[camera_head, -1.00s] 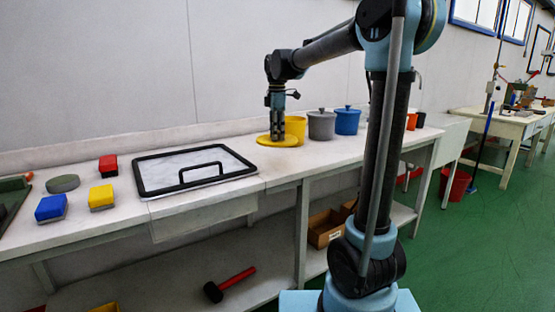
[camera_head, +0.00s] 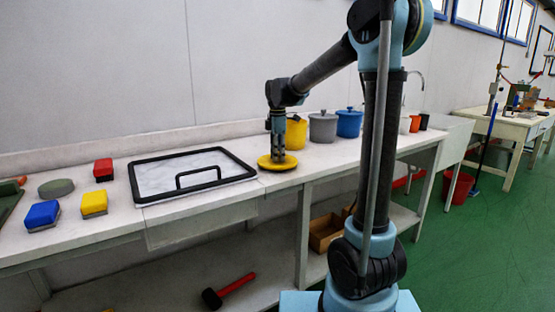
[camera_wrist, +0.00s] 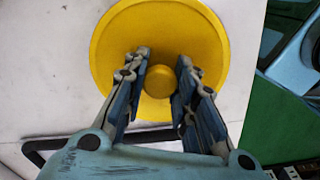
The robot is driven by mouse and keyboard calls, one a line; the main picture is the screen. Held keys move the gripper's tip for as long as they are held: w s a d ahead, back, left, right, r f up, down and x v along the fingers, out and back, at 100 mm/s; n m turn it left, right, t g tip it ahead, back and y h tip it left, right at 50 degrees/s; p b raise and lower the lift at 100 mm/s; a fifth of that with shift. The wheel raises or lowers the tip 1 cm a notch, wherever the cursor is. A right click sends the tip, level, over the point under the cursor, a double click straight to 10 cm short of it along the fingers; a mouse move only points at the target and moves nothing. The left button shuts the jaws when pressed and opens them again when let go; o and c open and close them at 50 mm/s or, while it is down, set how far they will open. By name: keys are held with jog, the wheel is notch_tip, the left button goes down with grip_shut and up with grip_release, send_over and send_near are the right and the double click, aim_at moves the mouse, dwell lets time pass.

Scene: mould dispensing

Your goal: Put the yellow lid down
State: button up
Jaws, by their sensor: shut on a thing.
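The yellow lid (camera_head: 277,163) is a flat round disc, level at the worktop near its front edge, right of the black-framed panel. Whether it touches the top or hovers just above cannot be told. My gripper (camera_head: 278,152) points straight down over it and is shut on its knob. In the wrist view the lid (camera_wrist: 200,40) fills the upper middle, with its round knob (camera_wrist: 157,80) between the two fingers of my gripper (camera_wrist: 161,68). The yellow pot (camera_head: 297,133) stands behind the lid, partly hidden by my gripper.
A grey pot (camera_head: 323,128) and a blue pot (camera_head: 349,123), both lidded, stand to the right. The black-framed panel (camera_head: 192,173) with a raised handle lies left. Blue (camera_head: 42,215), yellow (camera_head: 94,203) and red (camera_head: 104,170) blocks lie further left. Bare worktop (camera_head: 330,158) lies right of the lid.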

jog(key=shift+f, duration=0.75)
jog(key=o, duration=1)
jog(key=shift+o, duration=0.2)
notch_tip(320, 180, up, 12)
jog(key=s+d+f+m+t, duration=0.1)
jog(key=s+d+f+m, duration=0.35)
jog(key=s+d, duration=0.3)
jog(key=s+d+f+m, duration=0.3)
jog(key=s+d+m, duration=0.25)
jog(key=s, duration=0.25)
jog(key=s+d+f+m, duration=0.4)
jog(key=s+f+m, duration=0.1)
jog(key=s+f, duration=0.3)
jog(key=s+d+f+m+t, duration=0.1)
jog(key=s+d+f+m, duration=0.3)
jog(key=s+f, duration=0.4)
jog(key=shift+s+d+f+m, duration=0.25)
jog(key=shift+f+m, duration=0.25)
jog(key=shift+f, duration=0.2)
